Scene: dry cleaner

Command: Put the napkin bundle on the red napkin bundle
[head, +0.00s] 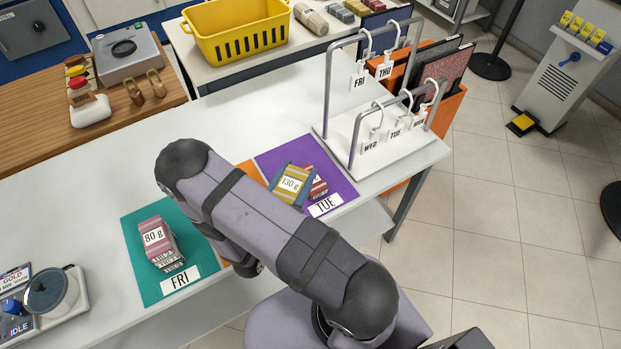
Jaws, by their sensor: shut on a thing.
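A gold and blue napkin bundle (291,184) with a "130 g" label is on the purple TUE mat (270,154), turned at an angle. A red napkin bundle (318,187) is close against its right side and partly covered by it; I cannot tell whether the gold one rests on it. A pink-red striped bundle (154,237) labelled "80 g" lies atop other bundles on the teal FRI mat (144,289). My arm crosses the middle of the view, over the orange mat (250,170). My gripper is hidden behind my arm, and so is anything in it.
A white rack (386,154) with hanging day tags stands right of the purple mat. A yellow basket (236,32) is on the back table. A device with a round pot (50,291) sits at the left. The white counter (95,195) is clear behind the teal mat.

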